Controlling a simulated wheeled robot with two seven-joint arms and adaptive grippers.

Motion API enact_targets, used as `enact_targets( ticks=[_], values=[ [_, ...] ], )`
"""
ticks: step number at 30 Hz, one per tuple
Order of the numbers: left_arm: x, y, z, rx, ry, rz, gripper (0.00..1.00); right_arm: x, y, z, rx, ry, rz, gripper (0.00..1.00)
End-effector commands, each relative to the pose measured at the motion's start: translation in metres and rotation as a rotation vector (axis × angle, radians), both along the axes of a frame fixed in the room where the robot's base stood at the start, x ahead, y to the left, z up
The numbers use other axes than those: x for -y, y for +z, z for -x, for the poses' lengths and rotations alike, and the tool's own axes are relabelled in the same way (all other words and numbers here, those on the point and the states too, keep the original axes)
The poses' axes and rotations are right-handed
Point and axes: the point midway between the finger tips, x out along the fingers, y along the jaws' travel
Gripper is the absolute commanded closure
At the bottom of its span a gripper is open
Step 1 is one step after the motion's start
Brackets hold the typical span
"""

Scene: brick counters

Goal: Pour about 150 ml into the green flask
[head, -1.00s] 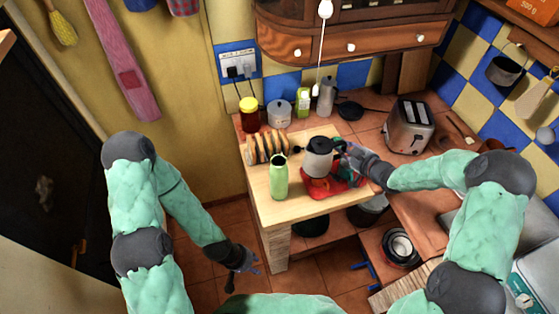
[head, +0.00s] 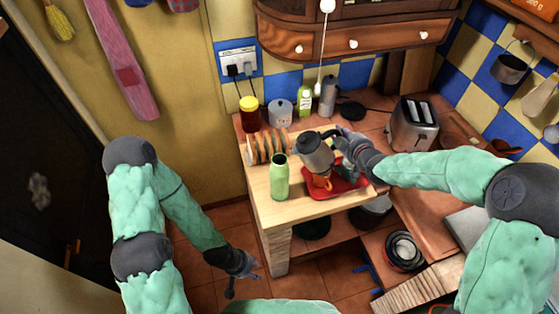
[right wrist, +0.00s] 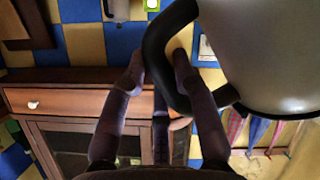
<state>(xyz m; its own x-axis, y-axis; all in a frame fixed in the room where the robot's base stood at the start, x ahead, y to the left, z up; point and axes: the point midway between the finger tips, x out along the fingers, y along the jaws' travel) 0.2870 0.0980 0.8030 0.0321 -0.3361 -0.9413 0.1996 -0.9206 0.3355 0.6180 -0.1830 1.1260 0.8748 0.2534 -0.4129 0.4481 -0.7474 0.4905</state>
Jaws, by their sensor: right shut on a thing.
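The green flask (head: 279,177) stands upright and open-topped near the left front of the wooden table. My right gripper (head: 350,150) is shut on the black handle of a grey pot (head: 316,152). In the right wrist view the gripper's fingers (right wrist: 160,75) close around that handle, beside the pot's grey body (right wrist: 265,50). The pot is raised and tilted, its spout side to the left, right of and apart from the flask. No stream of liquid shows. My left gripper (head: 244,274) hangs low, left of the table, empty, with its fingers apart.
A rack of round slices (head: 266,148) stands behind the flask. Jars, bottles and a toaster (head: 414,124) line the back. The table's front left corner is clear.

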Motion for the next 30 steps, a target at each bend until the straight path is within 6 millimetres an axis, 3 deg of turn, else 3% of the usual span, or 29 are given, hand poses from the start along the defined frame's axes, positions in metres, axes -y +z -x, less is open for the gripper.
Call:
enact_targets(
  ticks=[1,5,21,30],
  values=[
    [0.0,0.008,-0.001,0.001,0.0,0.0,0.6,-0.004,0.014,0.0,0.016,-0.001,0.023,1.0],
    [0.0,0.031,-0.001,0.002,0.001,0.0,0.6,-0.015,0.029,0.004,0.036,0.0,0.097,1.0],
    [0.0,0.087,-0.001,0.001,0.0,0.0,0.6,-0.037,0.058,0.011,0.104,0.0,0.303,1.0],
    [0.0,0.105,-0.001,0.001,0.0,0.0,0.6,-0.044,0.069,0.013,0.133,-0.001,0.394,1.0]
  ],
)
